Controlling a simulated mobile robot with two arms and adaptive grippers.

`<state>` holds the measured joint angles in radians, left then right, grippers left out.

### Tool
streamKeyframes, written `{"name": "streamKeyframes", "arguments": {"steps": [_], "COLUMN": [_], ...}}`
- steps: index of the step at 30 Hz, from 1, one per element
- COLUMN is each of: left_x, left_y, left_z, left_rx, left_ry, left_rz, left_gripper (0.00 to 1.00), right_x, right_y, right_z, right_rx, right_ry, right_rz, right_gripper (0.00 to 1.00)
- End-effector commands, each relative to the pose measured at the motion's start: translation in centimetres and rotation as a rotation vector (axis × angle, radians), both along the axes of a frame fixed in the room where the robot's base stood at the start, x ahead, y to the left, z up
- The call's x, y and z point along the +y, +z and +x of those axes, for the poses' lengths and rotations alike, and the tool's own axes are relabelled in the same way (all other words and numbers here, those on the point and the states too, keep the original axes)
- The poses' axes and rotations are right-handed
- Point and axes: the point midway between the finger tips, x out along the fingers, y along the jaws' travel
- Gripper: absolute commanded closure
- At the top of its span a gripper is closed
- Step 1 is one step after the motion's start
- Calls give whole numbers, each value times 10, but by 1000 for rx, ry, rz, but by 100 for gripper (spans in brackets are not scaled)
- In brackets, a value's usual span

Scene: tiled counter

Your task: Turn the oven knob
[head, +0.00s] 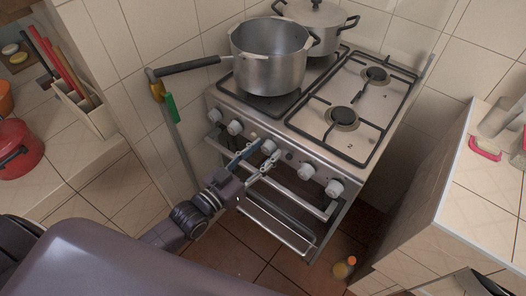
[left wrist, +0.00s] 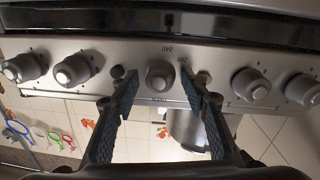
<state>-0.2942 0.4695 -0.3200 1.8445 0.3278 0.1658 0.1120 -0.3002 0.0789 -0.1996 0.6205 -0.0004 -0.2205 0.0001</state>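The oven's metal front panel carries a row of several grey knobs. The middle oven knob (head: 269,146) is in front of my left gripper (head: 257,162). In the left wrist view this knob (left wrist: 160,75) shows between the two blue-padded fingertips of the left gripper (left wrist: 157,88), with a gap on each side. Numbers are printed on the panel beside it. The left gripper is open with nothing held. How far the tips reach along the knob's depth is hard to tell. My right gripper does not show.
Other knobs stand left (left wrist: 75,70) and right (left wrist: 250,85) of the fingers. The oven door handle (head: 283,185) lies below the panel. A tiled counter (head: 455,215) stands at the right.

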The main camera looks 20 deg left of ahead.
Motion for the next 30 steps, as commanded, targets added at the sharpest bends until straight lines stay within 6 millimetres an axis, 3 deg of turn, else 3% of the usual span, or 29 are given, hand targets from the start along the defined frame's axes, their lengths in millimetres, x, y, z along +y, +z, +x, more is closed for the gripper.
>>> {"name": "streamKeyframes", "arguments": {"steps": [1, 10, 20, 30], "left_x": [0, 0, 0, 0], "left_y": [0, 0, 1, 3], "left_z": [0, 0, 0, 0], "left_rx": [0, 0, -19, -100], "left_ry": [0, 0, 1, 1], "left_rz": [0, 0, 51, 281], "left_gripper": [66, 98, 98, 98], "right_x": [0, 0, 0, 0], "right_y": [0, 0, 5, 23], "right_z": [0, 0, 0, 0], "right_rx": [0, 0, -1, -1], "right_ry": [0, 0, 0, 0], "right_rz": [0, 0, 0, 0], "right_gripper": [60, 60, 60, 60]}}
